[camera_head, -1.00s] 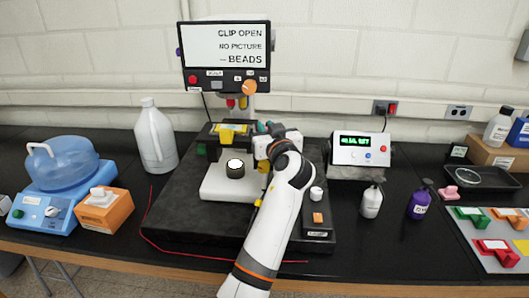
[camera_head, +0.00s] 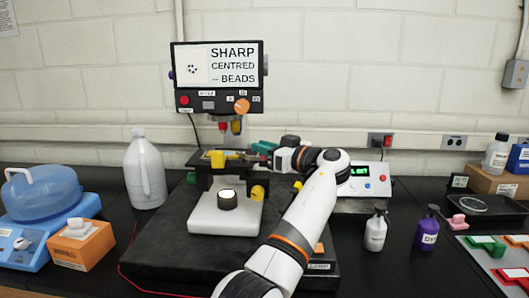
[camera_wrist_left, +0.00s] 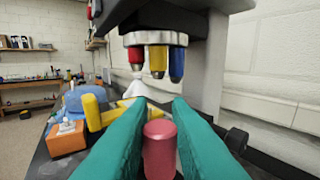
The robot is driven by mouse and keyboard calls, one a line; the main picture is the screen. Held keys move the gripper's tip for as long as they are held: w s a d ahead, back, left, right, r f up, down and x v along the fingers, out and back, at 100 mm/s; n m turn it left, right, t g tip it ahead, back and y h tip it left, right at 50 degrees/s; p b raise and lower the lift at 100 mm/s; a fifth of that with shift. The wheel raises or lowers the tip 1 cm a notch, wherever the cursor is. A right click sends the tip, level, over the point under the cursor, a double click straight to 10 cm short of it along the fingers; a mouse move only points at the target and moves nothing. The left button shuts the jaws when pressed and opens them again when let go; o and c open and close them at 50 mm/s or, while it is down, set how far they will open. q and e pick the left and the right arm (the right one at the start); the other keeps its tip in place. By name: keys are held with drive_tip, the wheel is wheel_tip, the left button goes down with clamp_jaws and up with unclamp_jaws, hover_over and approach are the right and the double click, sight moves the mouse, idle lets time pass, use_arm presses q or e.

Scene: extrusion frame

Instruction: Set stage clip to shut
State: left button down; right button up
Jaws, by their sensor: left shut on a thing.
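The microscope stage (camera_head: 204,160) is a dark plate with a yellow piece (camera_head: 217,158) at its front; a yellow bracket (camera_wrist_left: 97,113) shows in the left wrist view. I cannot tell which part is the stage clip. My left gripper (camera_head: 262,148) is at the right side of the stage. In the left wrist view the teal fingers of my left gripper (camera_wrist_left: 157,105) are shut on a red-pink cylinder (camera_wrist_left: 160,152). The screen (camera_head: 218,65) reads SHARP, CENTRED, BEADS beside a picture of dark dots. My right gripper is not in view.
Colored objectives (camera_wrist_left: 157,60) hang close above the stage. A white jug (camera_head: 144,170) and a blue device (camera_head: 45,205) stand left. A green-lit box (camera_head: 365,180) and small bottles (camera_head: 376,232) stand right.

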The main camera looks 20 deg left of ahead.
use_arm(q)
drive_tip(key=shift+w+n+g, duration=0.15)
drive_tip(key=shift+n+g, duration=0.35)
drive_tip(key=shift+g, duration=0.1)
drive_tip(key=c, duration=1.4)
unclamp_jaws()
drive_tip(key=shift+a+f, duration=0.1)
drive_tip(key=shift+o, duration=0.2)
drive_tip(key=b+v, duration=0.1)
drive_tip(key=v, duration=1.1)
drive_tip(key=shift+f+b, duration=0.2)
drive_tip(key=shift+b, duration=0.2)
